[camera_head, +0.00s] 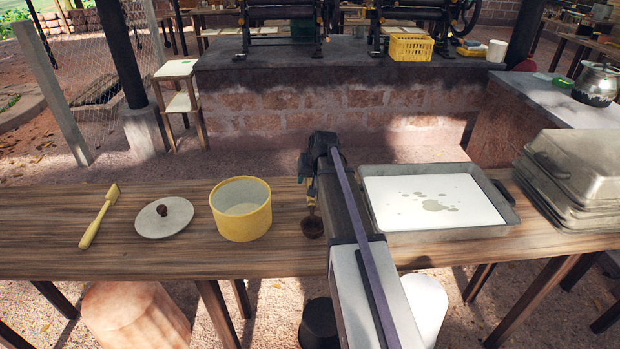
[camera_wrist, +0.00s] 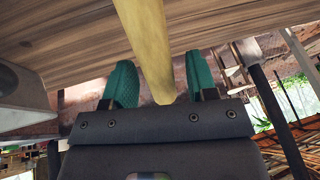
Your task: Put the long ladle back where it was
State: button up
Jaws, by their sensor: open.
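The long ladle has a dark brown bowl (camera_head: 312,227) that appears at the tabletop, between the yellow pot and the metal tray. Its yellow handle rises from the bowl towards my gripper (camera_head: 308,180), and my arm hides much of it. In the wrist view the pale yellow handle (camera_wrist: 148,45) runs between the two green fingers of my gripper (camera_wrist: 158,82). The fingers are open, with gaps visible on both sides of the handle. Whether anything besides the table supports the ladle is hidden.
The yellow pot (camera_head: 241,222) stands open left of the ladle. A round lid (camera_head: 164,217) and a yellow brush-like tool (camera_head: 98,217) lie farther left. The tray (camera_head: 440,232) of white liquid is close on the right, with stacked metal pans (camera_head: 575,175) beyond. The table's left end (camera_head: 35,220) is clear.

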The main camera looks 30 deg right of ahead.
jog(key=shift+r+p, duration=0.45)
jog(key=shift+p, duration=0.05)
jog(key=p+v, duration=1.1)
jog(key=v, duration=0.1)
jog(key=s+a+f+n+g, duration=0.2)
jog(key=s+a+n+g, duration=0.2)
jog(key=s+a, duration=1.5)
jog(key=a, duration=0.4)
jog(key=shift+n+g+b, duration=0.3)
jog(key=shift+g, duration=0.1)
jog(key=shift+a, duration=0.1)
